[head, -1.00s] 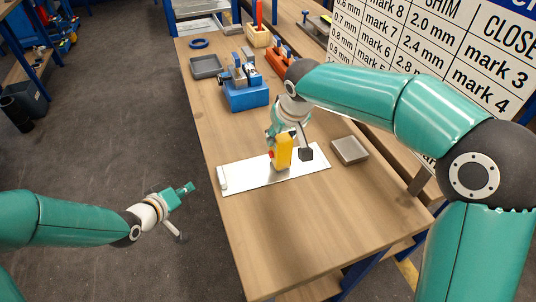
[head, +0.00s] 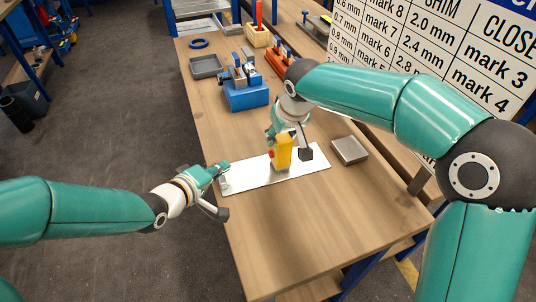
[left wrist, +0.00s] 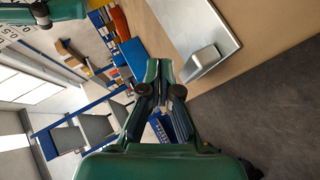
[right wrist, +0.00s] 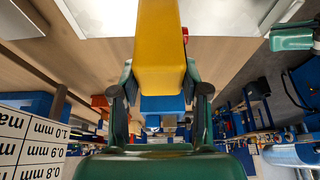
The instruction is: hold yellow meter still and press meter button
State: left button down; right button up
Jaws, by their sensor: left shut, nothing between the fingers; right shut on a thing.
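The yellow meter (head: 283,152) stands upright on the pale metal plate (head: 262,176) on the bench. A small red part, likely its button (head: 271,154), shows on its left side. My right gripper (head: 275,132) is shut on the meter; the right wrist view shows the meter (right wrist: 161,50) between its fingers. My left gripper (head: 226,166) is shut and empty near the plate's left end, beside the raised end block (head: 224,182). In the left wrist view the closed fingers (left wrist: 162,75) point toward the bench, with the end block (left wrist: 200,62) just to their right.
A blue fixture (head: 246,93) stands behind the plate, with a grey tray (head: 206,67) and a blue ring (head: 199,44) further back. A grey square tray (head: 349,150) lies to the right. The front of the bench is clear.

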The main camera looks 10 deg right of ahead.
pick_arm(q)
jog(key=shift+w+d, duration=0.25)
jog(key=shift+d, duration=1.15)
jog(key=shift+w+d, duration=0.3)
jog(key=shift+d, duration=1.1)
jog(key=shift+w+d, duration=0.25)
jog(key=shift+d, duration=1.15)
jog(key=shift+d, duration=0.2)
jog(key=shift+d+r, duration=0.1)
jog(key=shift+d, duration=0.1)
jog(key=shift+w+d, duration=0.1)
jog(key=shift+d, duration=0.45)
jog(key=shift+a, duration=0.95)
jog(key=shift+a, duration=0.1)
jog(key=shift+s+a, duration=0.2)
jog(key=shift+a, duration=0.6)
jog(key=shift+s+a, duration=0.25)
jog(key=shift+a, duration=0.55)
jog(key=shift+s+a, duration=0.2)
jog(key=shift+a, duration=0.6)
